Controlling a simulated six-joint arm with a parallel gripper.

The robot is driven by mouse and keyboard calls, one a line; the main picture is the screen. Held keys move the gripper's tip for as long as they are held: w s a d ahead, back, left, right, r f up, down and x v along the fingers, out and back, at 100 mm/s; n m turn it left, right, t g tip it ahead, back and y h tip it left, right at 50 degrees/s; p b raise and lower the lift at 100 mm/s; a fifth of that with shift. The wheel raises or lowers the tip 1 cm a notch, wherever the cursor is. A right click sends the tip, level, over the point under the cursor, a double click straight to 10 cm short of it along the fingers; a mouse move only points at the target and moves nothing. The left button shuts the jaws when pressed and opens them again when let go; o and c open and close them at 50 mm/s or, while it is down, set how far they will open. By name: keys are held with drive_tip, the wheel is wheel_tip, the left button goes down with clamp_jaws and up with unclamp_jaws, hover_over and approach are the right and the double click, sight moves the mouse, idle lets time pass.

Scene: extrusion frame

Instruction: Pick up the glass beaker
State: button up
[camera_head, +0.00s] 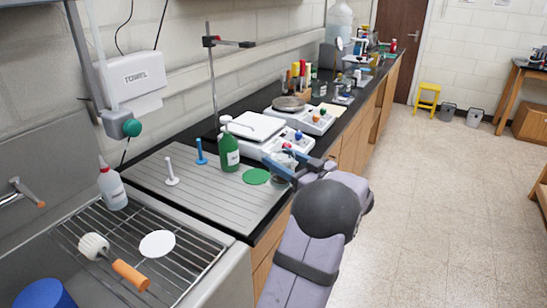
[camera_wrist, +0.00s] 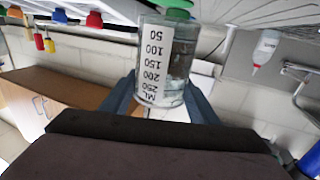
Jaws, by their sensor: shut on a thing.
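The glass beaker (camera_wrist: 178,60) is clear with a white volume scale marked up to 250 ML. In the wrist view it stands between the two blue fingers, its scale appearing upside down. My gripper (camera_wrist: 160,98) is shut on its sides. In the head view my gripper (camera_head: 292,168) is at the front edge of the black bench, right of the green disc (camera_head: 256,177). The beaker is mostly hidden there by the fingers and wrist. I cannot tell whether its base touches anything.
A green bottle (camera_head: 229,152) stands left of my gripper on the grey ribbed board (camera_head: 190,195). White hotplates (camera_head: 253,128) with coloured knobs are close behind. A metal stand (camera_head: 211,75) rises behind the board. A sink rack (camera_head: 120,225) lies front left. The floor at right is clear.

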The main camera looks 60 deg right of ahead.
sight(291, 163)
drive_tip(key=shift+b+v, duration=0.6)
drive_tip(key=shift+v, duration=2.3)
